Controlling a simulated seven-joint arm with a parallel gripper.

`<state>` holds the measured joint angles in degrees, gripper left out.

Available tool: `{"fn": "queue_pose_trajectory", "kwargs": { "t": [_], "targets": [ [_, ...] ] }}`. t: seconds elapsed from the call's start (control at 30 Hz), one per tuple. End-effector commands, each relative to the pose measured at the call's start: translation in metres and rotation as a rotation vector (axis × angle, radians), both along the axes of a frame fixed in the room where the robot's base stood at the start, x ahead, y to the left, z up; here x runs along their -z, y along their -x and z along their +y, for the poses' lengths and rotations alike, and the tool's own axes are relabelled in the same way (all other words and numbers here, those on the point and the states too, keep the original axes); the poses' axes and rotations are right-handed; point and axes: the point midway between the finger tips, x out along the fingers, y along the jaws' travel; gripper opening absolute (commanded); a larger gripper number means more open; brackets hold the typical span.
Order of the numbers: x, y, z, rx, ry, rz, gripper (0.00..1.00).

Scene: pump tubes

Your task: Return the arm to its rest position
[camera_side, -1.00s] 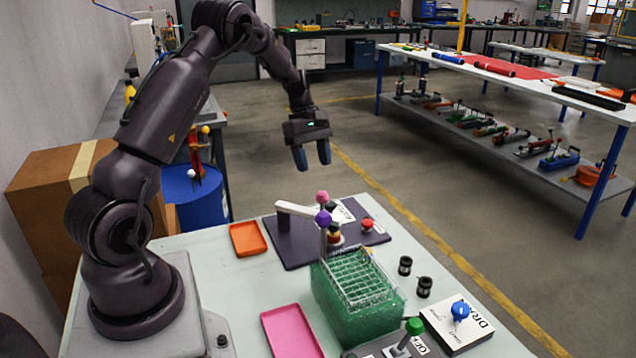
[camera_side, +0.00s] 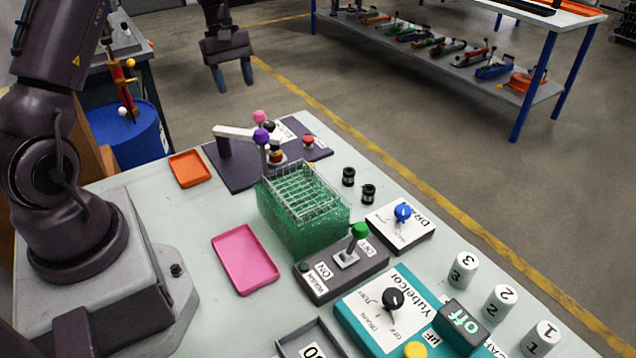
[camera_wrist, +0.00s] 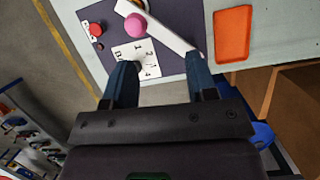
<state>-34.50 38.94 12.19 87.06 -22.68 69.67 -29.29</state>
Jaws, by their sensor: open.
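My gripper (camera_side: 232,75) hangs in the air beyond the far edge of the table, fingers pointing down. Its two blue fingers are apart with nothing between them. In the wrist view my gripper (camera_wrist: 160,82) shows both fingers spread over the table's edge and the dark purple mat. The mat (camera_side: 230,172) lies at the table's far end, below and nearer than my gripper. It carries a white arm (camera_side: 235,132) with a pink ball (camera_side: 259,117) and a purple ball (camera_side: 261,137).
A green rack (camera_side: 305,215) with a wire top stands mid-table. An orange tray (camera_side: 189,169) and a pink tray (camera_side: 245,259) lie left of it. Control boxes, including a teal one (camera_side: 385,310), and white numbered cylinders (camera_side: 500,301) fill the near right. The air around my gripper is clear.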

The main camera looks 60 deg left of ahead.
Motion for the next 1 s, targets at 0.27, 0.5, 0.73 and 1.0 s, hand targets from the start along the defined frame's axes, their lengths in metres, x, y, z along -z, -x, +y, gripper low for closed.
{"fn": "queue_pose_trajectory", "kwargs": {
  "t": [0.27, 0.5, 0.73, 1.0],
  "targets": [
    [-0.055, 0.023, -0.074, 0.418, -0.132, -0.126, 0.52],
    [-0.103, 0.062, -0.155, 0.847, -0.294, -0.272, 0.52],
    [-0.128, 0.110, -0.217, 1.191, -0.468, -0.418, 0.52],
    [-0.146, 0.146, -0.256, 1.361, -0.608, -0.578, 0.52]
  ]
}}
